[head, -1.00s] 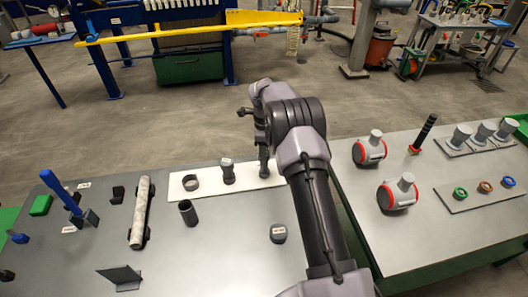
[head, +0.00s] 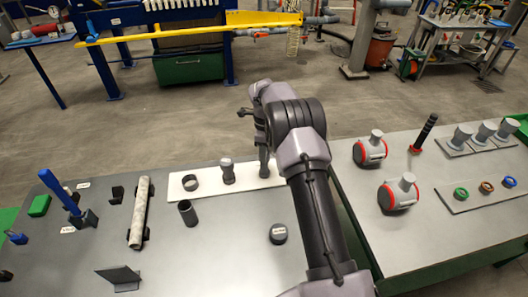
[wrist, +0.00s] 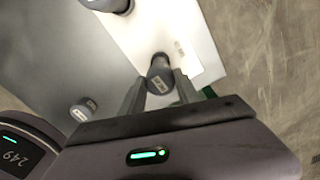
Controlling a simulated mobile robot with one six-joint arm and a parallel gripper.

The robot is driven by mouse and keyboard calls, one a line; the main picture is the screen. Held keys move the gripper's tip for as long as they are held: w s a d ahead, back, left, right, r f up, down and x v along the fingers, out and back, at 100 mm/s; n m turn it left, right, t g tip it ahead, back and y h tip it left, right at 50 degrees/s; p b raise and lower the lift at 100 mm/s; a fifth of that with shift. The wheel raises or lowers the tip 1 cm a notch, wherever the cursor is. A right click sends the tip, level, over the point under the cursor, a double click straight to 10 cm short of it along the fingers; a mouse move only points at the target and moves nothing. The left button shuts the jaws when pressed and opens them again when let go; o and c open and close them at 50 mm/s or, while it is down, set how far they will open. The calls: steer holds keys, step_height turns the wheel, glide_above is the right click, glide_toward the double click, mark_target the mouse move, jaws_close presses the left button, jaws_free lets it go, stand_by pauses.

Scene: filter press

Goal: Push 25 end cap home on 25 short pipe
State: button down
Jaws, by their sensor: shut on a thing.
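My gripper (head: 264,170) is low over the right end of the white board. In the wrist view its two fingers (wrist: 162,78) are shut on a dark grey end cap (wrist: 158,68), which has a pale label too small to read. The cap is over the white board, and whatever is below it is hidden, so I cannot tell how far it sits on a short pipe. In the head view the held piece is mostly hidden by my gripper.
The white board (head: 208,181) also bears a dark ring (head: 190,183) and a capped upright fitting (head: 228,171). On the grey table stand a dark open tube (head: 187,213) and a labelled round cap (head: 278,234). A second table on the right holds red-rimmed fittings (head: 370,151).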

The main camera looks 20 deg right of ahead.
steer(key=shift+f+b, duration=0.35)
steer(key=shift+f, duration=0.15)
steer(key=c, duration=1.2)
jaws_free()
steer(key=shift+o, duration=0.2)
steer(key=shift+r, duration=0.1)
step_height(320, 180, up, 11)
steer(key=p, duration=0.6)
